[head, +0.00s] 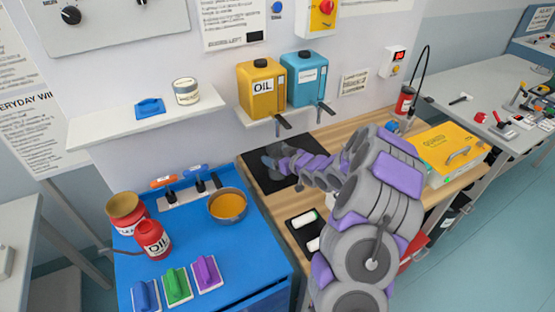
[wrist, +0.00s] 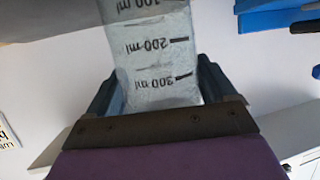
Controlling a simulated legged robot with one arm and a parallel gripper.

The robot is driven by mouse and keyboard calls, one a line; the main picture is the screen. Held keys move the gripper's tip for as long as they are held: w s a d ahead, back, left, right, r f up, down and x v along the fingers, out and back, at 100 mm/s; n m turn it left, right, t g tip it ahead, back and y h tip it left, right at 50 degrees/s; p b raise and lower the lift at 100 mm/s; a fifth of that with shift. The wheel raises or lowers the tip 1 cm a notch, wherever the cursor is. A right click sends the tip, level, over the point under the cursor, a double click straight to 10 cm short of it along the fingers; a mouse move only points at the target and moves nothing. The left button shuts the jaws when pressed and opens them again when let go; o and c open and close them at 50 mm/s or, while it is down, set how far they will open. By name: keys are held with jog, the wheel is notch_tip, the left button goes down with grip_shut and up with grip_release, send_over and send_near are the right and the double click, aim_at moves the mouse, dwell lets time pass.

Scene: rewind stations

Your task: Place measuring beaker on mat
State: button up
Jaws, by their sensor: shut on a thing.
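The measuring beaker (wrist: 155,50) is clear with black volume marks, 200 ml and 300 ml among them. It sits between the fingers of my gripper (wrist: 155,82) in the wrist view, and the fingers are shut on it. In the head view my gripper (head: 271,163) is over a black square mat (head: 266,183) on the wooden counter. The beaker cannot be made out there, so its height above the mat is unclear. My arm covers part of the mat's right side.
Yellow oil (head: 261,88) and blue (head: 306,80) canisters with taps stand on a wall shelf behind the mat. A black tray (head: 293,219) and yellow case (head: 446,150) are nearby.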

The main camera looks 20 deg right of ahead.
jog(key=shift+f, duration=0.2)
jog(key=o, duration=0.9)
jog(key=shift+c, duration=0.2)
jog(key=p+v, duration=0.2)
jog(key=v, duration=1)
jog(key=shift+p, duration=0.4)
jog(key=shift+r, duration=0.1)
jog(key=s+a+r+m+g+h, duration=0.1)
jog(key=s+a+r+g, duration=0.3)
jog(key=s, duration=0.9)
jog(key=s+a+r+g+h, duration=0.1)
jog(key=s+a+r+g, duration=0.3)
jog(key=s+a, duration=0.6)
jog(key=s+a+r+m+g+h, duration=0.1)
jog(key=s+a+r+g, duration=0.3)
jog(key=s, duration=1.2)
jog(key=a+g, duration=0.3)
jog(key=a, duration=0.1)
jog(key=shift+r+m, duration=0.3)
